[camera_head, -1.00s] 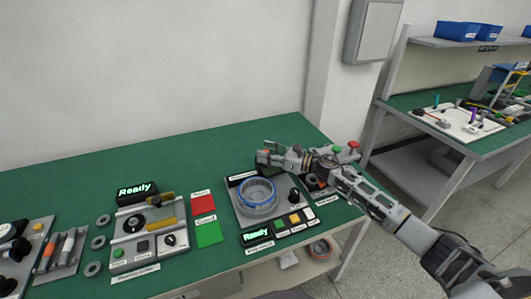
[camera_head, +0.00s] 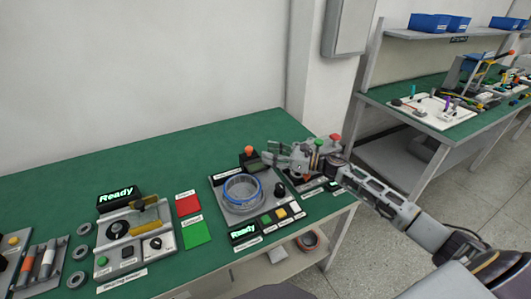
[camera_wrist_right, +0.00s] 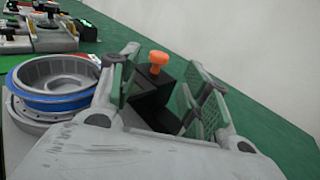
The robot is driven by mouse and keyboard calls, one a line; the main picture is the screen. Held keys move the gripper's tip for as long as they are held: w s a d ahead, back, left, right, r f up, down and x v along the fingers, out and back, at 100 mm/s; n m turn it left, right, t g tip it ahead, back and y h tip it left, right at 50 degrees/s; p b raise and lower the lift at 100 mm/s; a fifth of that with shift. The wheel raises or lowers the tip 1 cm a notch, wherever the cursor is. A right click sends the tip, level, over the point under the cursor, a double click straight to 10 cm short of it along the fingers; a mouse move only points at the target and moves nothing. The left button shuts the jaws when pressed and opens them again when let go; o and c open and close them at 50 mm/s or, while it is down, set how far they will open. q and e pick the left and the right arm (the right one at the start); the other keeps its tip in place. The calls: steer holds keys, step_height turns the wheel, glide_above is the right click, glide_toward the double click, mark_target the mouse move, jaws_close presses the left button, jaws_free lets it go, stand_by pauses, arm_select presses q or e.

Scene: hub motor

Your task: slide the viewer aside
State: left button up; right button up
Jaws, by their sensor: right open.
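A black block with an orange knob (camera_head: 249,151), which seems to be the viewer, stands at the back of the right-hand station, behind the hub ring. In the right wrist view the orange knob (camera_wrist_right: 158,58) tops the black block (camera_wrist_right: 152,98). The grey ring with a blue band (camera_head: 242,189) sits on that station; it also shows in the wrist view (camera_wrist_right: 55,83). My right gripper (camera_head: 267,161) is open, just right of the block. In the wrist view its fingers (camera_wrist_right: 165,80) appear either side of the block; contact cannot be told. My left gripper is not in view.
Station buttons and a lit Ready display (camera_head: 243,231) lie in front of the ring. A red card (camera_head: 188,205) and a green card (camera_head: 197,234) lie left of it. A bearing station (camera_head: 128,245) stands further left. The back of the green table (camera_head: 150,160) is clear.

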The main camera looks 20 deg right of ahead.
steer(key=shift+v, duration=1.55)
steer(key=shift+o, duration=0.2)
